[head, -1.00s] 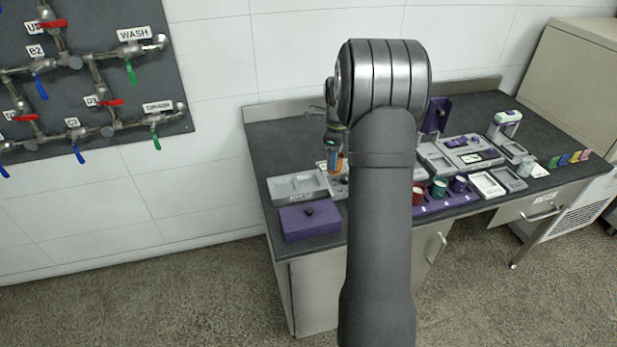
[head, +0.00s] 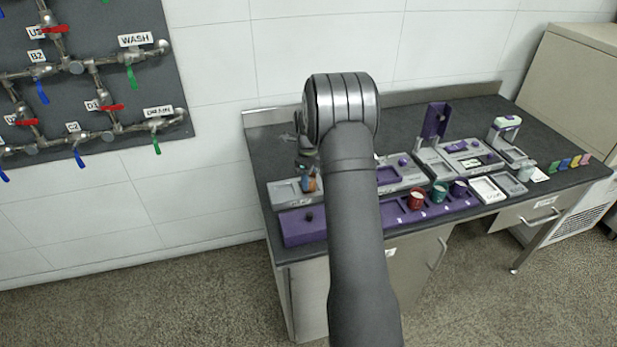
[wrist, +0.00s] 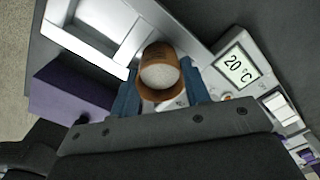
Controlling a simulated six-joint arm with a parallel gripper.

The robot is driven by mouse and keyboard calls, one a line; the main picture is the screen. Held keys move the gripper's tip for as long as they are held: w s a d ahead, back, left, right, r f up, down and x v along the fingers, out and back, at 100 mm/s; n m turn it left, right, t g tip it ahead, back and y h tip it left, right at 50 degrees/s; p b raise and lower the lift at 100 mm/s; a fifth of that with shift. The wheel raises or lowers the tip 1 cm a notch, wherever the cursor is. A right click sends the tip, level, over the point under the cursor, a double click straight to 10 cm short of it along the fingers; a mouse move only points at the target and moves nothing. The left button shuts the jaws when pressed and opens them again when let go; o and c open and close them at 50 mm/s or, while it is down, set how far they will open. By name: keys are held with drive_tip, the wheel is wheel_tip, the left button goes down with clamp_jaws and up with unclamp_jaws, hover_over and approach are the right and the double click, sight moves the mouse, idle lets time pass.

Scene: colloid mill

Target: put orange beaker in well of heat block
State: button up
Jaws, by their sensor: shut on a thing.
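The orange beaker (wrist: 160,72) holds pale content and sits between the two blue fingers of my gripper (wrist: 160,92) in the wrist view. In the head view the orange beaker (head: 309,184) shows small under my gripper (head: 307,172), above the grey tray area at the bench's left. A grey unit with a 20 °C display (wrist: 238,68), which looks like the heat block, lies right of the beaker in the wrist view. Its well cannot be made out; my gripper and the beaker cover part of that area. My arm hides much of it in the head view.
A grey tray (wrist: 95,22) with compartments lies beside the beaker. A purple box with a dark knob (head: 298,226) stands at the bench's front left. A purple rack (head: 468,203) holds red (head: 416,199), teal (head: 438,191) and purple (head: 458,188) beakers. More equipment stands at right.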

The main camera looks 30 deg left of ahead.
drive_tip(key=o, duration=1)
drive_tip(key=shift+f, duration=0.15)
wheel_tip(320, 180, up, 12)
drive_tip(key=shift+s+r, duration=0.15)
drive_tip(key=shift+r, duration=0.05)
drive_tip(key=shift+f, duration=0.1)
